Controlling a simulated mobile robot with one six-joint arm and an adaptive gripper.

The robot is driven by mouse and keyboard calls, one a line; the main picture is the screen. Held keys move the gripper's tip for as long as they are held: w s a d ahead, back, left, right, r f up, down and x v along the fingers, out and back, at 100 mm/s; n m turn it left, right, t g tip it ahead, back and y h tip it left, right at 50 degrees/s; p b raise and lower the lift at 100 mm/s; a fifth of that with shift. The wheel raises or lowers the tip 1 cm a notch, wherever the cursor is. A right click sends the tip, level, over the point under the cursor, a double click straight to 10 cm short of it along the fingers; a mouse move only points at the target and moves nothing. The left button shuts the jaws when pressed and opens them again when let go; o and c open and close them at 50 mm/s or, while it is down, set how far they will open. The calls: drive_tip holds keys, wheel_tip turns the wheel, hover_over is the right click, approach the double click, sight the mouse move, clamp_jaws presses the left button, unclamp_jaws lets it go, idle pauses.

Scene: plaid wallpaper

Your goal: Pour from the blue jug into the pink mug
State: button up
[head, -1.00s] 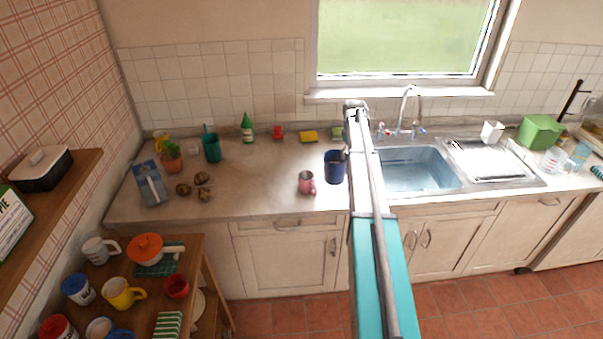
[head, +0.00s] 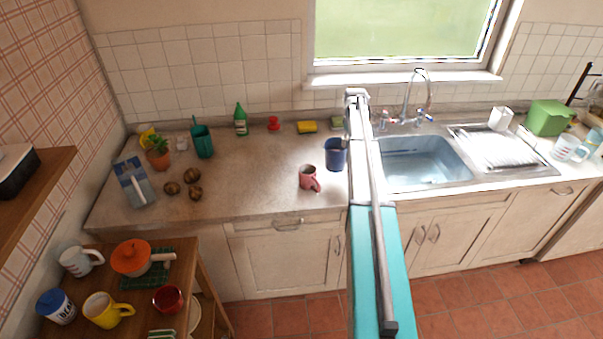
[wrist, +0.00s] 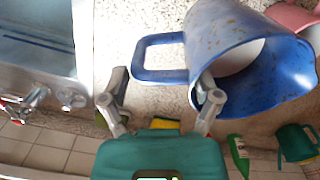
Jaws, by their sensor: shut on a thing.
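The blue jug (head: 335,157) is at the middle of the counter, close beside my arm and just left of the sink. In the wrist view the jug (wrist: 225,45) is large, with its handle to the left and its rim to the right. My gripper (wrist: 162,80) is shut on the jug at its handle side. In the head view my arm hides the gripper. The pink mug (head: 308,178) stands on the counter, left of and nearer than the jug. Part of it shows at the upper right of the wrist view (wrist: 295,16). No stream shows between jug and mug.
The sink (head: 425,165) and tap (head: 420,95) are to the right. Yellow sponge (head: 306,127), red item (head: 273,124), green bottle (head: 240,120) and teal container (head: 202,142) line the back. Brown round items (head: 193,177) lie at left.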

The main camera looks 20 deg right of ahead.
drive_tip(key=shift+w+f+b, duration=0.35)
drive_tip(key=shift+f+b, duration=0.4)
drive_tip(key=shift+f, duration=0.2)
drive_tip(key=shift+w+f+b, duration=0.3)
drive_tip(key=shift+f+b, duration=0.45)
drive_tip(key=shift+f, duration=0.15)
drive_tip(key=shift+a+r, duration=0.15)
drive_tip(key=a+r+h, duration=0.1)
drive_tip(key=a+r+h+p, duration=0.1)
drive_tip(key=a+h+p, duration=0.1)
drive_tip(key=shift+s+a+r+h, duration=0.3)
drive_tip(key=shift+s+a+r, duration=0.05)
drive_tip(key=shift+r, duration=0.05)
drive_tip(key=a+r+t+h+p, duration=0.1)
drive_tip(key=a+r+h+p, duration=0.1)
drive_tip(key=a+r+h, duration=0.3)
drive_tip(key=shift+s+a+r, duration=0.2)
drive_tip(key=shift+a+r, duration=0.3)
drive_tip(key=shift+r, duration=0.3)
drive_tip(key=shift+a, duration=0.1)
drive_tip(key=shift+a+h+b, duration=0.6)
drive_tip(key=shift+h+b, duration=0.5)
idle(1.2)
